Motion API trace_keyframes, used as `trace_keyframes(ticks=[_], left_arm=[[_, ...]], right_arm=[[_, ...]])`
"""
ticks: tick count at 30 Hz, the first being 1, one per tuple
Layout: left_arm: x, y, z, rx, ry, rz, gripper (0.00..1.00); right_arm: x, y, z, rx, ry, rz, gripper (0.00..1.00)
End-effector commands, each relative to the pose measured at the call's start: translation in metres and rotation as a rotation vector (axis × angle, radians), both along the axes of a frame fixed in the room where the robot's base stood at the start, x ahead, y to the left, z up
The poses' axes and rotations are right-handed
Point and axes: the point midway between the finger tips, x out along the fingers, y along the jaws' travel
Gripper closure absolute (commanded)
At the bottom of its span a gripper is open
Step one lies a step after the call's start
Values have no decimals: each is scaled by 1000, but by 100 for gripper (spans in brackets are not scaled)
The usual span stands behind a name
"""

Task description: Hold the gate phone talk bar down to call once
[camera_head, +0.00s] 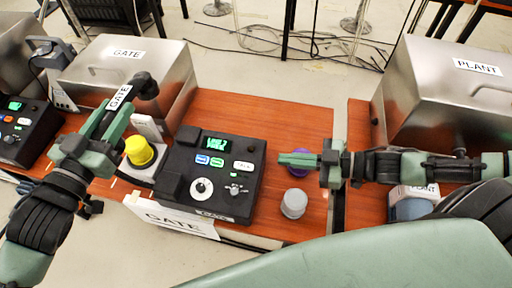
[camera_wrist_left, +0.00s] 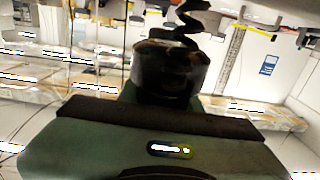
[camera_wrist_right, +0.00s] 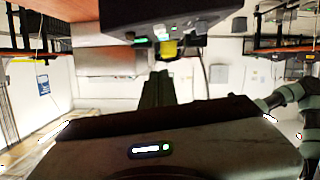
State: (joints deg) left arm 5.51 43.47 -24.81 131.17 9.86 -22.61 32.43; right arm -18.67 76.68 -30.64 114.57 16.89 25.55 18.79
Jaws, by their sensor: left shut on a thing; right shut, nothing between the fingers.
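My left gripper (camera_head: 108,118) is shut on a black handset (camera_head: 146,86) with a GATE label on it. It holds the handset raised above the table, left of the gate console. In the left wrist view the handset (camera_wrist_left: 170,72) fills the middle, with a coiled cord above it. Which side the talk bar faces, and whether it is pressed, I cannot tell. The black gate console (camera_head: 210,172) has a lit green screen, several buttons and a knob. My right gripper (camera_head: 284,160) is shut and empty, right of the console, over a purple object (camera_head: 297,171) that it partly hides.
A yellow button (camera_head: 139,151) stands left of the console and a grey one (camera_head: 293,204) to its right. A GATE metal box (camera_head: 130,75) is behind, and a PLANT box (camera_head: 450,90) is at right. Another console (camera_head: 22,132) is at far left.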

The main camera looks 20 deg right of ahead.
Motion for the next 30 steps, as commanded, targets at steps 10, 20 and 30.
trace_keyframes(ticks=[10, 20, 30], left_arm=[[0, 0, 1, 0, -2, -1, 100], [0, 0, -5, -1, -3, 0, 100], [0, 0, 3, -1, -3, -1, 100]], right_arm=[[0, 0, 1, 2, -2, 2, 100], [19, 24, -5, 4, -8, 1, 100], [55, 73, -18, 5, -6, 1, 100]])
